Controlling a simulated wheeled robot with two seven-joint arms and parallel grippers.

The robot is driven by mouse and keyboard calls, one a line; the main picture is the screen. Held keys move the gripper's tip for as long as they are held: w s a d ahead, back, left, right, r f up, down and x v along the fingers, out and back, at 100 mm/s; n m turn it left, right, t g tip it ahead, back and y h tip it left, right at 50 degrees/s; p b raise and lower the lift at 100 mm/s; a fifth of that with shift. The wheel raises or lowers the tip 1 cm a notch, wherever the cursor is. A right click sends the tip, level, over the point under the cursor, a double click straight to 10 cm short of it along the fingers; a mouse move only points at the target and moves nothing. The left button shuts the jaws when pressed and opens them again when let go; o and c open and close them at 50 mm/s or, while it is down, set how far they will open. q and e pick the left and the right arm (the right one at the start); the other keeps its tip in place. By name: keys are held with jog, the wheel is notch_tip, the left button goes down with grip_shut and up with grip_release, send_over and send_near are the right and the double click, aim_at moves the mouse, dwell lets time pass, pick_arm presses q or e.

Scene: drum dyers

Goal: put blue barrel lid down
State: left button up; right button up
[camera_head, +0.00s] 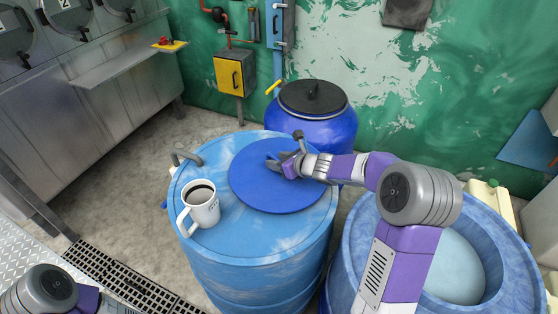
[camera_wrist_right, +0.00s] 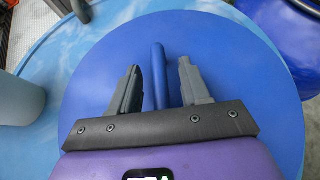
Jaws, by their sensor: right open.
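The blue barrel lid (camera_head: 262,187) is a dark blue disc lying flat on top of the light blue barrel (camera_head: 255,270). It also shows in the right wrist view (camera_wrist_right: 240,60), with its blue bar handle (camera_wrist_right: 160,70) standing between my fingers. My right gripper (camera_head: 284,162) is over the lid in the head view. It is open, with its two fingers (camera_wrist_right: 158,80) on either side of the handle and gaps showing beside it. My left arm shows only in part at the lower left; its gripper is not in view.
A white mug (camera_head: 202,210) with dark liquid stands on the barrel top, left of the lid. A darker blue barrel (camera_head: 318,130) with a black lid (camera_head: 312,97) stands behind. An open blue drum (camera_head: 500,245) with pale contents is at the right, under my right arm.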

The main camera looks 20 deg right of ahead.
jog(key=p+v, duration=0.3)
jog(key=v, duration=0.8)
jog(key=shift+w, duration=0.1)
jog(key=shift+s+d+r, duration=0.2)
jog(key=shift+s+r, duration=0.05)
jog(key=shift+s, duration=0.3)
jog(key=shift+r, duration=0.1)
